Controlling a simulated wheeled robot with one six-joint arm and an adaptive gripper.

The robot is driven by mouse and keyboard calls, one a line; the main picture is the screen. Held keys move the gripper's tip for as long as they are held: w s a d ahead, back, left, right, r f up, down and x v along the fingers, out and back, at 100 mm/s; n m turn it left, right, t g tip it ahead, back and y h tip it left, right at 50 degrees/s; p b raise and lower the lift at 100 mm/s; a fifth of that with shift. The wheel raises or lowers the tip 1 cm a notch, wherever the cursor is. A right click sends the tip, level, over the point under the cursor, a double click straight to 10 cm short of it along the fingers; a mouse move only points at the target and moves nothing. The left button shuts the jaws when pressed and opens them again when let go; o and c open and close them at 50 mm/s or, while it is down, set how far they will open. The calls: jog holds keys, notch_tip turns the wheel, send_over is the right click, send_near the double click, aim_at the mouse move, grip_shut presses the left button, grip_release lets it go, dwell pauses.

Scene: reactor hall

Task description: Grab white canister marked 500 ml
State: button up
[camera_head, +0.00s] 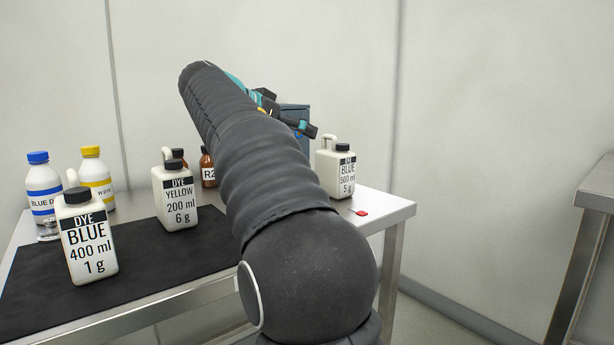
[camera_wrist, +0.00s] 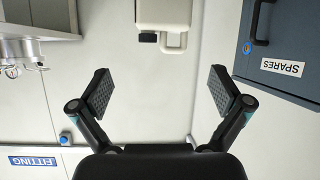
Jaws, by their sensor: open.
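The white canister marked DYE BLUE 500 ml 5 g (camera_head: 333,172) stands upright near the right end of the table, with a black cap and a white handle. In the wrist view a white canister with a black cap (camera_wrist: 170,14) is at the top middle, beyond the fingertips and cut by the frame edge. My gripper (camera_wrist: 159,75) is open and empty, with its fingers spread to either side below that canister. In the head view only part of my gripper (camera_head: 303,128) shows past my arm, up and left of the canister.
DYE YELLOW 200 ml (camera_head: 178,195) and DYE BLUE 400 ml (camera_head: 88,240) canisters stand on a dark mat. A blue-grey box labelled SPARES (camera_wrist: 284,55) is beside the canister. A small red item (camera_head: 361,212) lies near the table edge.

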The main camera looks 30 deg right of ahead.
aim_at(332, 141)
jog(key=shift+m+g+h, duration=0.3)
jog(key=shift+m+h, duration=0.2)
jog(key=shift+m, duration=0.2)
jog(key=d, duration=0.2)
jog(key=w+d+f, duration=0.1)
jog(key=d, duration=0.2)
jog(key=w+d, duration=0.1)
jog(key=d, duration=0.1)
jog(key=shift+w+d+f+b, duration=0.2)
jog(key=shift+d+f+b, duration=0.15)
jog(key=shift+f+b, duration=0.05)
jog(key=shift+x, duration=3.15)
jog(key=shift+s+r, duration=0.1)
jog(key=shift+r, duration=0.05)
jog(key=c, duration=1.5)
